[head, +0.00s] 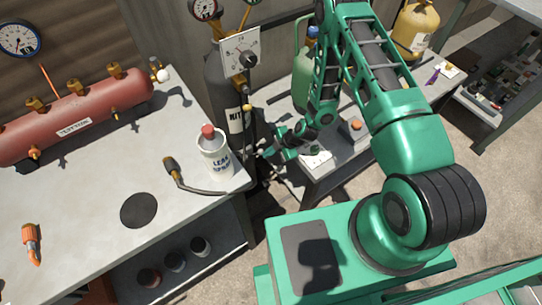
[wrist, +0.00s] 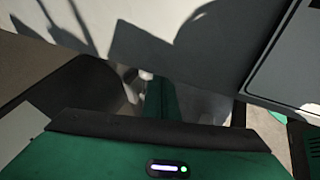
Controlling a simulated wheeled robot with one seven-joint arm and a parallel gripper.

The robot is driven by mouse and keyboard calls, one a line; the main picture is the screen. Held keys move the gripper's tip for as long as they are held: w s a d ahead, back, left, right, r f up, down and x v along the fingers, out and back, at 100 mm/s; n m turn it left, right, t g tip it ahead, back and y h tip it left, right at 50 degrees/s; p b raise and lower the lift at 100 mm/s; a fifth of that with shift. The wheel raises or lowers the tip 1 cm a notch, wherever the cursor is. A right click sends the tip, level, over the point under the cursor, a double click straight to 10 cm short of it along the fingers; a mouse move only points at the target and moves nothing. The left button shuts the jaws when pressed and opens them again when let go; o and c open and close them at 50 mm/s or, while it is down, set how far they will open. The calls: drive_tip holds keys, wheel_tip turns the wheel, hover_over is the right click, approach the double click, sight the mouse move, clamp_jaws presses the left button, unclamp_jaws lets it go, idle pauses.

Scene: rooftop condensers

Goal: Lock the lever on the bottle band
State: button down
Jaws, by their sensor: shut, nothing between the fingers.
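The dark gas bottle (head: 217,88), lettered "NIT", stands upright in the gap between the two benches. A thin dark piece with a small yellow knob (head: 247,107) shows at its right side; I cannot tell clearly whether it is the band's lever. The band itself is not clear. My gripper (head: 266,153) is low beside the bottle's right side, small and partly in shadow, and apart from the knob. In the wrist view my gripper (wrist: 160,88) is shut and empty, pointing at dark, shaded surfaces. The lever cannot be made out there.
A leak spray can (head: 215,155) and a black-hosed torch-like tool (head: 173,168) are near the left bench's right edge. A red manifold tank (head: 75,122) lies behind. A low bench (head: 345,160) stands right of my gripper.

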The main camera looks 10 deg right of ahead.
drive_tip(key=shift+w, duration=0.1)
drive_tip(key=shift+w+d, duration=0.1)
drive_tip(key=shift+w, duration=1)
drive_tip(key=s+d+f+v, duration=0.1)
drive_tip(key=v, duration=1.1)
drive_tip(key=shift+s+d, duration=0.25)
drive_tip(key=shift+s, duration=0.1)
